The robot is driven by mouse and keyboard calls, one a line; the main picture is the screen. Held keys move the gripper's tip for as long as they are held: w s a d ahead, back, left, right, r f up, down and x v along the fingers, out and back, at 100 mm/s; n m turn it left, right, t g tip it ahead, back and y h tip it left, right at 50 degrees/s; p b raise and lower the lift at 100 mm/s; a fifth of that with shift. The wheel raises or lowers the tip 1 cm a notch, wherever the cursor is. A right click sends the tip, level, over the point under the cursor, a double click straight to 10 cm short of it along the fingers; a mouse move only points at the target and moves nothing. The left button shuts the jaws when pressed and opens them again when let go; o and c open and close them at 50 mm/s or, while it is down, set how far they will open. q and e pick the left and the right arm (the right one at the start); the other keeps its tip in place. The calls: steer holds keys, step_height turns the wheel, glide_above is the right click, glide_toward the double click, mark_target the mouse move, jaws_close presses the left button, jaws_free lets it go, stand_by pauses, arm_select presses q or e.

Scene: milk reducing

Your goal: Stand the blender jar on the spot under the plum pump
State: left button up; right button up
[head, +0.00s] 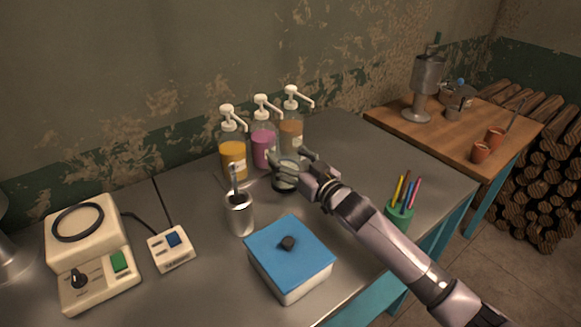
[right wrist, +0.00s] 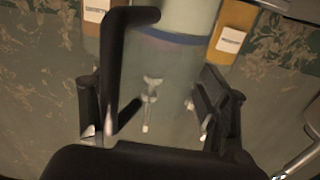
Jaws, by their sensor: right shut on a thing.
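The blender jar (head: 285,186) is a clear vessel with a dark base, at the far side of the grey table. It stands on or just above the table in front of the pumps; which one I cannot tell. My right gripper (head: 300,172) is shut on it and hides part of it. In the right wrist view the jar (right wrist: 175,90) fills the space between the fingers (right wrist: 155,115). The plum pump (head: 264,150) is the middle of three bottles with white pump heads, just behind the jar. My left gripper is not in view.
A yellow pump (head: 232,158) and an amber pump (head: 291,134) flank the plum one. The cream blender base (head: 90,255) is at left.

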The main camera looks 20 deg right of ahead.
steer(key=shift+r, duration=0.1)
steer(key=o, duration=1.9)
steer(key=shift+f, duration=0.2)
steer(key=shift+o, duration=0.2)
steer(key=shift+s+r, duration=0.1)
steer(key=shift+r, duration=0.05)
steer(key=v, duration=1.2)
steer(key=shift+b, duration=0.3)
